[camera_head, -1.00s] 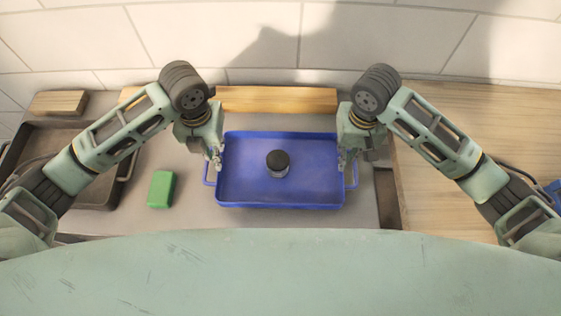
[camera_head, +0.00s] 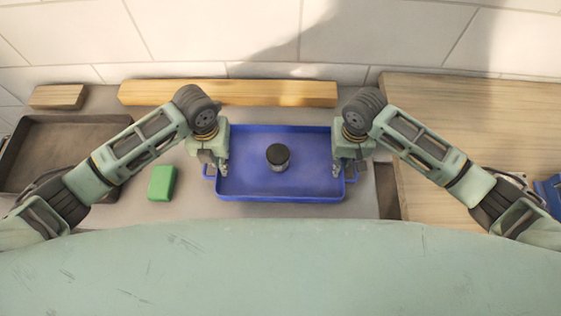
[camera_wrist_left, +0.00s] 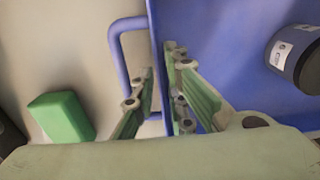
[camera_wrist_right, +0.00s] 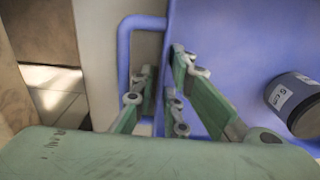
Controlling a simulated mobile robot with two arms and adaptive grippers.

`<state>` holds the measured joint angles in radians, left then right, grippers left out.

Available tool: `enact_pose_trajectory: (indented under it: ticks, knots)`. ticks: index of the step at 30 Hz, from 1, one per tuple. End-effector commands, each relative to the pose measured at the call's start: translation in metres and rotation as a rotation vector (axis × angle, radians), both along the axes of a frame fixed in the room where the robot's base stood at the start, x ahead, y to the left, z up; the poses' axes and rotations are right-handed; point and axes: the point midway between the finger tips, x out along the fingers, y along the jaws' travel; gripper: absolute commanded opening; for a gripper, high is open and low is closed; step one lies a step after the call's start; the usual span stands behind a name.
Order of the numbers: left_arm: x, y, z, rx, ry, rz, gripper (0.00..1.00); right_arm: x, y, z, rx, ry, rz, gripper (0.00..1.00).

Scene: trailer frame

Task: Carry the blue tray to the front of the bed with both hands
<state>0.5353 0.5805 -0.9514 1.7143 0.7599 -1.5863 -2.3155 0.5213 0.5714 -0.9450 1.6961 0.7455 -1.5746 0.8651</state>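The blue tray (camera_head: 245,190) lies flat on the grey counter, a handle loop on each short side. A dark-capped round jar (camera_head: 279,158) stands in its middle. My left gripper (camera_head: 219,172) is at the tray's left side wall, by the handle. In the left wrist view its fingers (camera_wrist_left: 160,75) straddle the wall, close together, and look shut on it. My right gripper (camera_head: 341,172) is at the right side wall. In the right wrist view its fingers (camera_wrist_right: 162,75) straddle that wall the same way. Contact on the wall's hidden faces is hard to see.
A green block (camera_head: 162,183) lies on the counter left of the tray. A dark pan (camera_head: 50,150) stands further left. A long wooden bar (camera_head: 230,92) lies behind the tray by the tiled wall. A wooden worktop (camera_head: 450,110) is at the right, with a dark gap beside it.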

Motion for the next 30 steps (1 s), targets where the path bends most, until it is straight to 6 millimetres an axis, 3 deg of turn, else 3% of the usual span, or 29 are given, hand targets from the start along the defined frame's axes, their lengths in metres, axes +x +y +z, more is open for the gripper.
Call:
enact_pose_trajectory:
  ticks: [5,9,30]
  knots:
    - [-0.0002,-0.0001,0.0001,0.000,0.000,0.000,0.12,-0.0002,0.0002,0.0001,0.000,0.000,0.000,0.12]
    - [-0.0002,-0.0001,0.0002,0.000,0.001,0.000,0.00,-0.0001,0.0002,0.0002,0.000,0.000,0.000,0.00]
    - [0.0009,0.0000,0.0021,-0.001,-0.002,0.000,0.00,0.0011,0.0004,0.0020,0.001,-0.003,0.000,0.00]
